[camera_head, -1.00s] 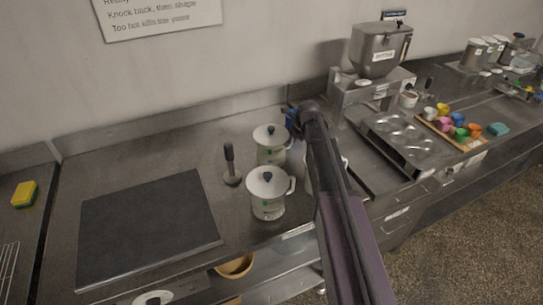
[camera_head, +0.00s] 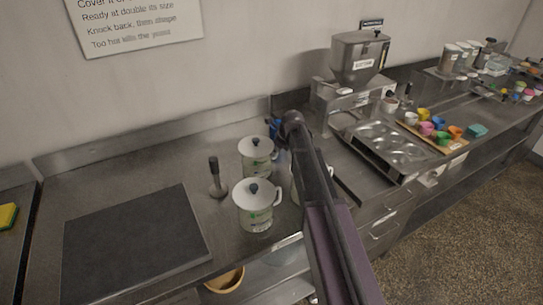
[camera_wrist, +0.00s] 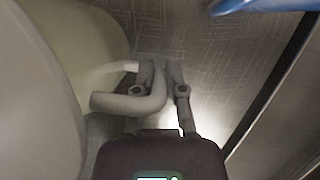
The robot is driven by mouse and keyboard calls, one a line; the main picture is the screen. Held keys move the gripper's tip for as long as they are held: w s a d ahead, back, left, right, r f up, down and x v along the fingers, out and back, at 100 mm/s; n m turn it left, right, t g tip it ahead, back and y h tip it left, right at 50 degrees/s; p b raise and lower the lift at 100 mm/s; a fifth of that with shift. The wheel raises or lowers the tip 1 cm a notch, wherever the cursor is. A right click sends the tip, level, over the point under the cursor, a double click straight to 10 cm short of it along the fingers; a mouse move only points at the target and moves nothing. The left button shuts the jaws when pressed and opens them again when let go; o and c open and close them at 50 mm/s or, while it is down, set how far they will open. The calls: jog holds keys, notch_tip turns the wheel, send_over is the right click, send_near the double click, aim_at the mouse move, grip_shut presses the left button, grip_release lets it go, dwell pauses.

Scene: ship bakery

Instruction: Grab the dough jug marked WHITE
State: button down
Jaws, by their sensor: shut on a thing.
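A white-lidded jug (camera_head: 254,204) with a dark knob stands at the front of the steel counter. A second similar jug (camera_head: 256,157) stands just behind it. A third pale jug (camera_head: 295,188) is mostly hidden behind my arm. Their green-marked labels are too small to read. In the wrist view, my gripper (camera_wrist: 163,75) is shut on the looped handle (camera_wrist: 135,102) of a jug (camera_wrist: 75,55), whose pale body fills the left side. No label shows there, so I cannot tell whether it is marked WHITE. In the head view my arm hides the jaws.
A dark-handled tool (camera_head: 216,180) stands left of the jugs, beside a dark flat slab (camera_head: 135,240). A steel hopper (camera_head: 358,55) and a muffin tray (camera_head: 385,145) are to the right. A blue object (camera_wrist: 250,5) lies near the gripper.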

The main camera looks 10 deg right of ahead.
jog(key=shift+r, duration=0.15)
notch_tip(320, 180, up, 10)
jog(key=p, duration=0.9)
jog(key=shift+f+p, duration=0.25)
jog(key=shift+p, duration=0.15)
jog(key=shift+r, duration=0.2)
